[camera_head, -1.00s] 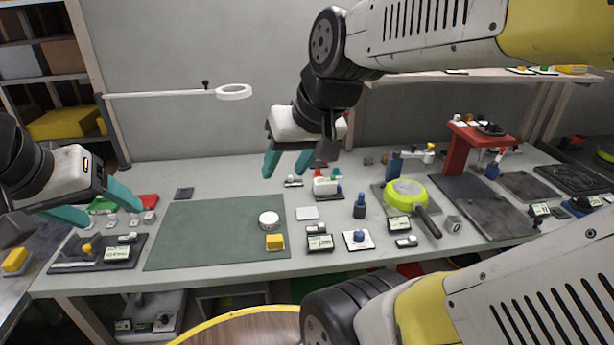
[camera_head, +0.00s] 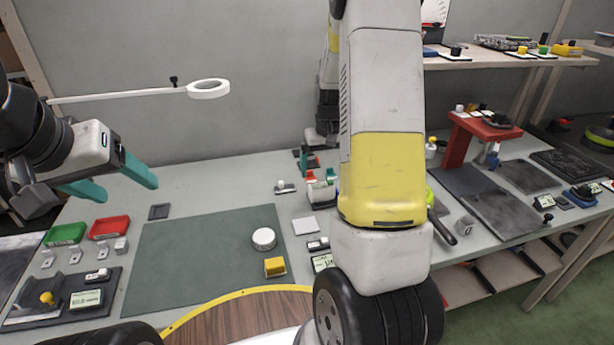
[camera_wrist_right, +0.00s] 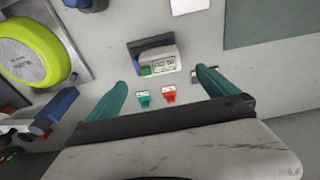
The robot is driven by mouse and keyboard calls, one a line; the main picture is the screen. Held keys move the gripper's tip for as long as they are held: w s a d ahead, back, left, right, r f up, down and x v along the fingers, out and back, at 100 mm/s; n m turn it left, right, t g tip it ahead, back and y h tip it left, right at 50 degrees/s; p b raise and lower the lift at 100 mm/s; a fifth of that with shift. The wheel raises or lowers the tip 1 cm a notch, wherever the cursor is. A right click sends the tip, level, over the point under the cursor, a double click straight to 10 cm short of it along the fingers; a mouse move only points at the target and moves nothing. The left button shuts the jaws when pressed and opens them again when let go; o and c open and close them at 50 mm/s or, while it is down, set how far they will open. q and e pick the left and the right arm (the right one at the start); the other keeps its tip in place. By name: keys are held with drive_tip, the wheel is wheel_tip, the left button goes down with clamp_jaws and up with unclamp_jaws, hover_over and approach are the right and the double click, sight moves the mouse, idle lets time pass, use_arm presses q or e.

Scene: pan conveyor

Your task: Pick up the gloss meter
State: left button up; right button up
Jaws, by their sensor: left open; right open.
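A small grey device with a display and a green button (camera_wrist_right: 157,61), which looks like the gloss meter, lies on the bench in the right wrist view. In the head view it shows as a pale block (camera_head: 319,193), partly covered by my right arm. My right gripper (camera_wrist_right: 162,78) is open and empty, with the device in line with the gap between its teal fingertips. I cannot tell its height above the bench. In the head view this gripper is mostly hidden behind my arm. My left gripper (camera_head: 129,191) is open and empty above the bench's left part.
Red (camera_wrist_right: 169,95) and green (camera_wrist_right: 143,98) tags lie close to the device. A lime-rimmed pan (camera_wrist_right: 30,50) is to its left in the wrist view. The green mat (camera_head: 200,255) holds a white puck (camera_head: 263,239) and a yellow block (camera_head: 275,267). A red stand (camera_head: 458,145) is at right.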

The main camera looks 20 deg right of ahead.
sight(321, 185)
drive_tip(key=f, duration=0.4)
drive_tip(key=w+f, duration=0.1)
drive_tip(key=f, duration=0.2)
drive_tip(key=c, duration=2)
drive_tip(key=shift+r, duration=0.1)
